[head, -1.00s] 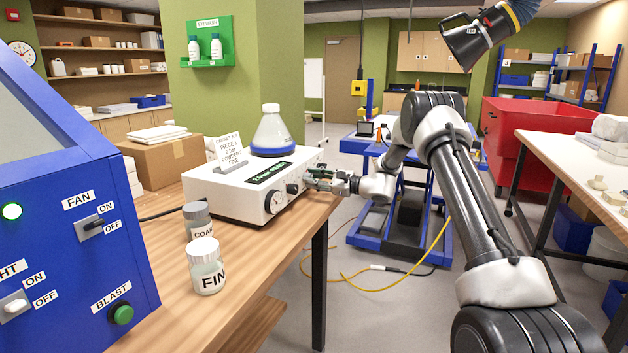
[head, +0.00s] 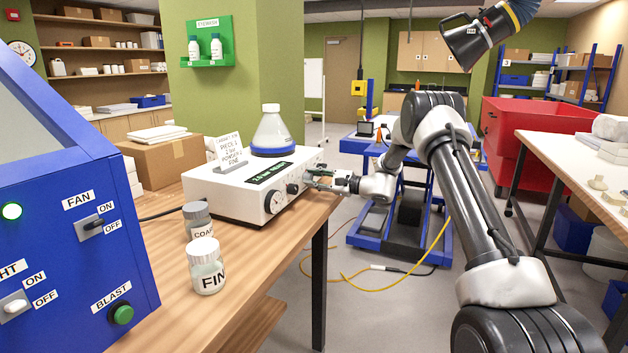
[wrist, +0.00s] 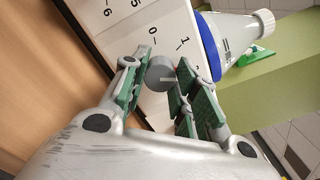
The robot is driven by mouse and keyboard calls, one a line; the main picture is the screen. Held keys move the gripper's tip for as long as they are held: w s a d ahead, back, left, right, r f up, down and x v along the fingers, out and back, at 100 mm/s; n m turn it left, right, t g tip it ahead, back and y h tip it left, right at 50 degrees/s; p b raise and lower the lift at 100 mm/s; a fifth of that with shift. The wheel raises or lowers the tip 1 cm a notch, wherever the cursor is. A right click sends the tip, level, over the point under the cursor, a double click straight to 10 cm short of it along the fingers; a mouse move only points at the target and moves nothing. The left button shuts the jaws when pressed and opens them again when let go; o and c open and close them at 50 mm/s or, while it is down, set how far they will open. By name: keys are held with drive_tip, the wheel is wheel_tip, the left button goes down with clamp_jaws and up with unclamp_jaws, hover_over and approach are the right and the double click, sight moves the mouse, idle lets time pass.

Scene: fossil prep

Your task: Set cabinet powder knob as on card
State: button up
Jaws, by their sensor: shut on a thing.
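The white powder unit (head: 222,193) stands on the wooden bench, with a gauge (head: 276,202) and small dark knobs on its front. A card (head: 230,150) stands on top; its small print seems to read powder 2, fine. My gripper (head: 318,178) is at the right end of the unit's front. In the wrist view, my gripper (wrist: 165,85) has its green pads on both sides of a round grey knob (wrist: 160,70), shut on it. A pale line shows on the knob, and printed 0 and 1 marks are beside it. The pads partly hide the scale.
A blue-based flask (head: 271,133) sits on top of the unit. Two jars, coarse (head: 198,219) and fine (head: 206,266), stand in front of it at left. The blue cabinet (head: 75,225) fills the left side. Open floor lies right of the bench.

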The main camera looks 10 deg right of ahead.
drive_tip(key=o, duration=1)
drive_tip(key=shift+o, duration=0.2)
drive_tip(key=shift+d, duration=0.1)
drive_tip(key=v, duration=1.2)
